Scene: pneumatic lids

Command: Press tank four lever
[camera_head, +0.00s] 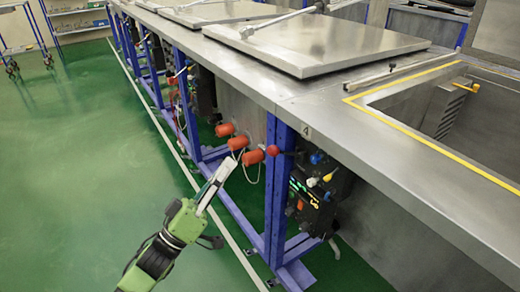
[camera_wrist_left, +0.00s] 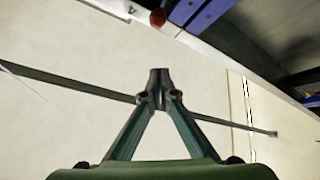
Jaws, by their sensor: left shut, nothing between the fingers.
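The lever's red ball knob (camera_head: 272,150) sticks out from under the bench edge, just left of the number 4 mark (camera_head: 306,132). A round red knob, probably the same one, shows at the top of the left wrist view (camera_wrist_left: 157,17), beyond the fingertips. My left gripper (camera_head: 226,167) is shut and empty, left of and slightly below the knob and apart from it. Its closed fingertips also show in the left wrist view (camera_wrist_left: 159,76). The rest of the lever is hard to make out. My right gripper is in neither view.
Orange-red cylinders (camera_head: 225,130) hang at the bench front near my fingertips. A valve panel (camera_head: 312,190) with coloured knobs sits behind a blue leg (camera_head: 277,205). A yellow-edged tank opening (camera_head: 400,128) is at right; flat steel lids (camera_head: 320,45) lie behind. Green floor at left is clear.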

